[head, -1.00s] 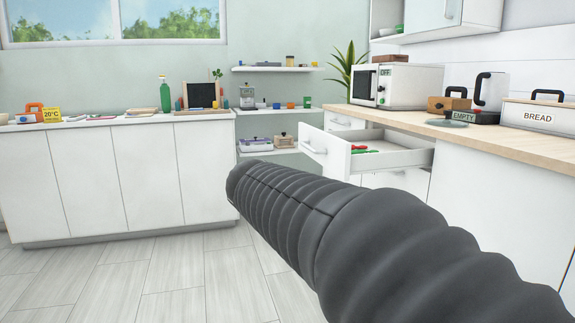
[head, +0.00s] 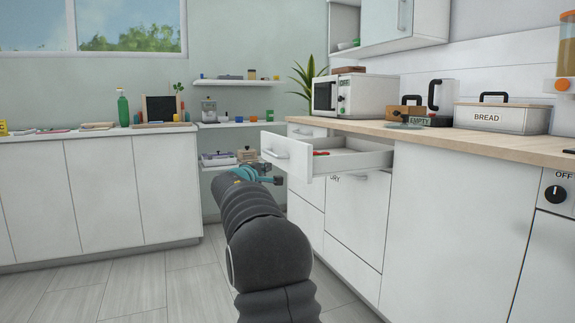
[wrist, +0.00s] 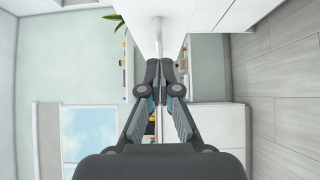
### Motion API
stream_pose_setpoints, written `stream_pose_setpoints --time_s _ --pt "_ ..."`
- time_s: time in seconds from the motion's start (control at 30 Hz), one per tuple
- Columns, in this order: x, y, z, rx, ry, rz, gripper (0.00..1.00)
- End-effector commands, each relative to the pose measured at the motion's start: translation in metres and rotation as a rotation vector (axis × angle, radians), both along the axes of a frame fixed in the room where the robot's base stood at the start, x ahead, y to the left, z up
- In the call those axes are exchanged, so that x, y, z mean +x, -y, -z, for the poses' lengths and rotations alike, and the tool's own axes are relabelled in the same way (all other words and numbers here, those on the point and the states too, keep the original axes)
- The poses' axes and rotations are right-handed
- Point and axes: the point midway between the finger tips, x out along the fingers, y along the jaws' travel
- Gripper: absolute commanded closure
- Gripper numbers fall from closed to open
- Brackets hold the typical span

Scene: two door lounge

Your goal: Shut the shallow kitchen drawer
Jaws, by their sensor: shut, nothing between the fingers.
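The shallow kitchen drawer (head: 350,158) stands pulled out under the right-hand worktop, its white front (head: 290,155) with a bar handle (head: 275,153) facing left. Something red lies inside it. My gripper (head: 272,174) is just below and in front of the drawer front in the head view. In the wrist view my gripper (wrist: 166,72) has its fingertips together, with nothing between them. The drawer front (wrist: 140,22) and its handle (wrist: 158,32) are just ahead of the fingertips there. I cannot tell whether they touch.
Below the drawer are closed cabinet fronts (head: 355,215). The worktop (head: 440,133) carries a microwave (head: 355,95), a kettle and a bread bin (head: 500,118). A white counter (head: 90,195) stands at the left. The floor (head: 130,290) between them is clear.

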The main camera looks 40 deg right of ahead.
Motion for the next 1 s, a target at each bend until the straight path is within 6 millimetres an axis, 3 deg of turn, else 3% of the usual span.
stream_pose_setpoints --time_s 0.57,0.8,1.0 --pt "0.047 0.079 -0.001 0.003 -0.001 0.002 1.00" --pt "0.040 0.108 0.000 0.003 0.001 0.001 1.00" --pt "0.038 0.117 0.000 0.003 0.001 0.001 1.00"
